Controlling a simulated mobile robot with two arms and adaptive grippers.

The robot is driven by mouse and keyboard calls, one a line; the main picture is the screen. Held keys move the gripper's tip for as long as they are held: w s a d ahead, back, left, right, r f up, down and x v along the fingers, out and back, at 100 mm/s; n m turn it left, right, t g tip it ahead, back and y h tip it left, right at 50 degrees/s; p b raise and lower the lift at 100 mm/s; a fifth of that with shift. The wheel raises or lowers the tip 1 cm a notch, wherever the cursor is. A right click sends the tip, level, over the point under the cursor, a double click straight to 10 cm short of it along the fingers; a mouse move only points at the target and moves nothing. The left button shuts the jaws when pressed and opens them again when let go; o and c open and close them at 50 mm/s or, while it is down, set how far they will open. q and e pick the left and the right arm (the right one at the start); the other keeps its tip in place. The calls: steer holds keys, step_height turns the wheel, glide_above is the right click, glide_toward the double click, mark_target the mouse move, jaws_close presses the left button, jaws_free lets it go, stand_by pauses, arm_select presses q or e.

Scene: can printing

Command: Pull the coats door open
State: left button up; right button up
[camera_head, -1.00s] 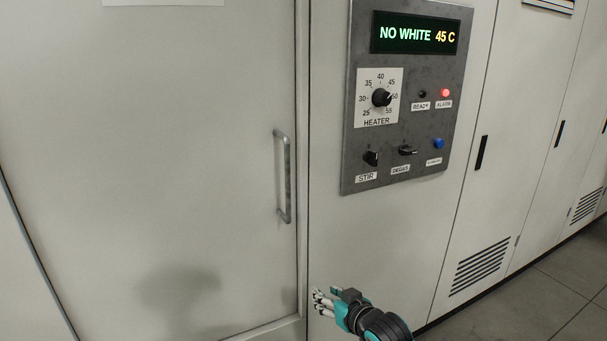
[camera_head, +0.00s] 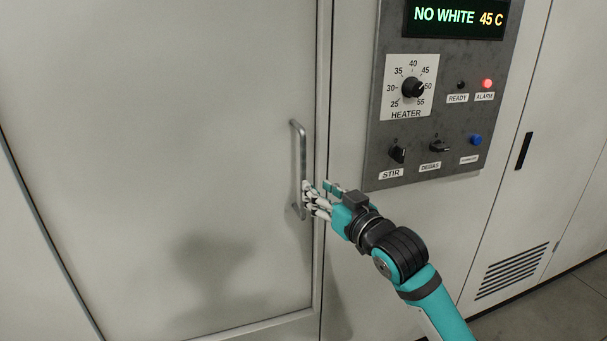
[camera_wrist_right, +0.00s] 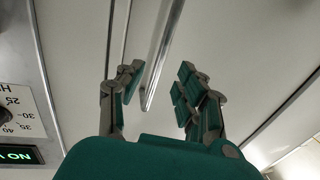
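The coats door (camera_head: 150,110) is a large pale panel filling the left of the head view, and it looks shut. Its vertical metal bar handle (camera_head: 300,150) is near the door's right edge. My right gripper (camera_head: 314,197) is at the lower part of the handle, its fingers hiding some of the bar. In the wrist view the handle (camera_wrist_right: 160,60) runs down between the spread fingers of the open right gripper (camera_wrist_right: 155,90), with gaps visible on both sides. I cannot tell whether any finger touches it. My left gripper is not in view.
A grey control panel (camera_head: 440,100) with a heater dial (camera_head: 412,87), small switches and a lit red alarm lamp (camera_head: 487,83) is right of the door. Its display reads NO WHITE 45 C. Cabinets with vents (camera_head: 512,270) continue right. Some grey floor (camera_head: 570,310) shows at lower right.

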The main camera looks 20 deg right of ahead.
mark_target(305, 179)
steer(key=p+x, duration=0.1)
steer(key=x, duration=0.6)
steer(key=shift+w, duration=0.1)
jaws_close()
steer(key=shift+w+a+f, duration=0.1)
